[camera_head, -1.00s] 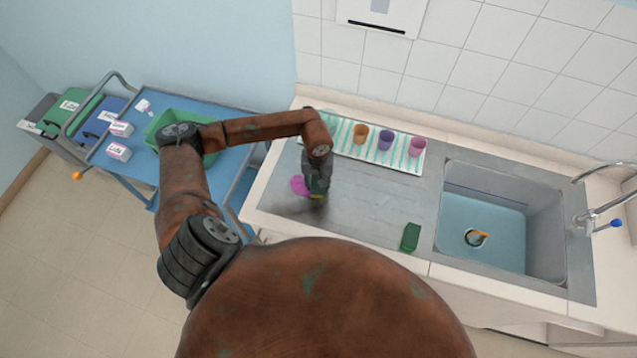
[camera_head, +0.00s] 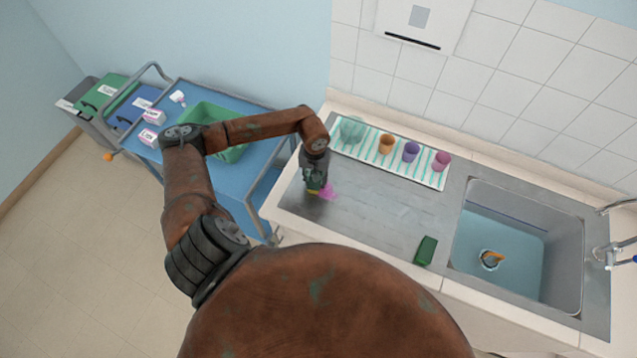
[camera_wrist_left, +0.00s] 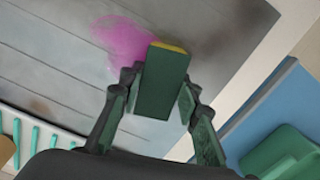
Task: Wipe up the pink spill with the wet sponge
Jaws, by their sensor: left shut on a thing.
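The pink spill (camera_head: 329,191) lies on the steel counter near its left end, just right of my left gripper (camera_head: 315,186) in the head view. My left gripper is shut on a green sponge with a yellow face (camera_head: 313,192). In the left wrist view the sponge (camera_wrist_left: 160,85) sits between the fingers (camera_wrist_left: 155,100), and its yellow edge is beside the pink spill (camera_wrist_left: 122,40). The sponge covers or borders part of the spill. Whether it presses on the counter is hard to tell. My right gripper is not in view.
A striped mat (camera_head: 398,168) with several coloured cups lies along the wall. A dark green block (camera_head: 426,250) rests near the counter's front edge. The sink (camera_head: 515,235) is at the right. A blue cart (camera_head: 190,97) with a green tray (camera_head: 236,154) stands left.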

